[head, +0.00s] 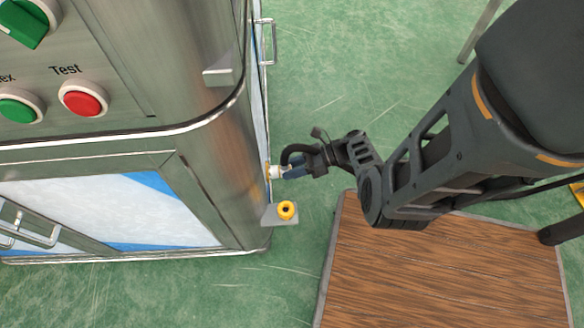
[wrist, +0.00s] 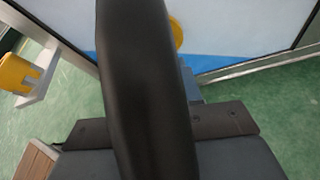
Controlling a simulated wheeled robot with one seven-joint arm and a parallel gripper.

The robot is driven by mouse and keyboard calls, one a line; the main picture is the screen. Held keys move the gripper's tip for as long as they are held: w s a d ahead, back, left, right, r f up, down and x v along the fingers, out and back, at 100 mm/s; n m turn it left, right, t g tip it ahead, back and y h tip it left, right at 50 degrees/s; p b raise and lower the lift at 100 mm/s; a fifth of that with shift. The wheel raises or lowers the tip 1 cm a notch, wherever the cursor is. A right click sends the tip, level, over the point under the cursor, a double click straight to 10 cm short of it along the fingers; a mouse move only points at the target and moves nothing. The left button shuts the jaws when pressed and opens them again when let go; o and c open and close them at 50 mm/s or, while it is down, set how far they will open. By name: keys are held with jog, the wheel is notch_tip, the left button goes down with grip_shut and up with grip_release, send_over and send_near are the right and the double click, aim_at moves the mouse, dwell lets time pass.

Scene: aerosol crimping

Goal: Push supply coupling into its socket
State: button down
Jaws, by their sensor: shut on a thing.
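My gripper (head: 305,163) is shut on the supply coupling (head: 276,171) at the machine's side wall. The coupling shows a pale tip and a blue body, and its tip meets or nearly meets the yellow socket (head: 267,170). I cannot tell how deep it sits. In the wrist view, a thick black hose (wrist: 145,80) runs across the middle and hides most of the coupling and the jaws. Part of the yellow socket (wrist: 177,35) shows behind the hose, and a bit of the blue coupling (wrist: 190,85) shows beside it.
A yellow ring holder (head: 287,210) sits empty on a grey bracket (head: 272,217) just below the coupling; it also shows in the wrist view (wrist: 14,73). The steel machine (head: 190,70) fills the left. A wooden-topped surface (head: 440,270) lies below my arm.

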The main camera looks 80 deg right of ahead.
jog(key=c, duration=0.7)
grip_release()
jog(key=shift+p+v, duration=0.9)
jog(key=shift+v, duration=3)
jog(key=shift+w+a, duration=0.1)
